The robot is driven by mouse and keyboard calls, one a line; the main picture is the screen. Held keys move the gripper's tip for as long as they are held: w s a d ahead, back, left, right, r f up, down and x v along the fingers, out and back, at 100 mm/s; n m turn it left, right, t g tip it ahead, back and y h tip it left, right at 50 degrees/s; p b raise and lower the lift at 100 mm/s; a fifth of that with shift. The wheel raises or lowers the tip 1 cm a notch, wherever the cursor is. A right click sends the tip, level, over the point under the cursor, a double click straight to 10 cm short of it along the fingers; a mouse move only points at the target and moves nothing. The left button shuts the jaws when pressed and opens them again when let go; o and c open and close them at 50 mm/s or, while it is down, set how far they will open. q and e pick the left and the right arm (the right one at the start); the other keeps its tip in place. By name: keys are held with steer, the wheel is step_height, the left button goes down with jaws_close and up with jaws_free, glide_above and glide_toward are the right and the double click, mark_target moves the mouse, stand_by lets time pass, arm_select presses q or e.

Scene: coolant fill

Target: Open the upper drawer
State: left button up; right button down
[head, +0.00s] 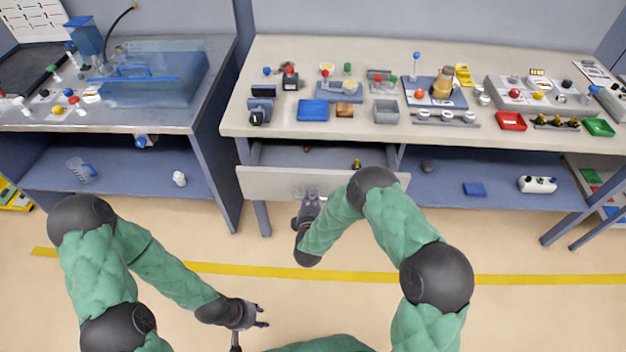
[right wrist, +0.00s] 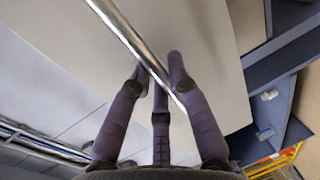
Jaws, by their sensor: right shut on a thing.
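The drawer (head: 265,184) under the bench top stands pulled out, and part of its inside shows above its pale front panel. My right gripper (head: 309,195) is at the middle of that front. In the right wrist view its fingers (right wrist: 160,78) are closed around the shiny metal bar handle (right wrist: 122,30), which runs diagonally in front of the pale panel. My left gripper (head: 264,315) hangs low over the floor, away from the drawer, empty with its fingers apart.
A small yellow item (head: 357,164) lies inside the drawer. The bench top (head: 330,55) carries many parts, including a blue tray (head: 313,110) and a red bin (head: 511,121). A lower shelf (head: 450,187) is to the right. Floor in front is clear.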

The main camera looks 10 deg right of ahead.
steer(key=shift+f+p+v, duration=0.2)
steer(key=shift+f+v, duration=0.05)
steer(key=shift+v, duration=0.85)
steer(key=shift+f+p+v, duration=0.15)
steer(key=shift+f+v, duration=0.05)
steer(key=shift+v, duration=0.95)
steer(key=shift+s, duration=0.1)
steer(key=c, duration=1.2)
jaws_free()
steer(key=shift+o, duration=0.2)
steer(key=v, duration=1.2)
steer(key=shift+a+f, duration=0.1)
steer(key=shift+f, duration=0.1)
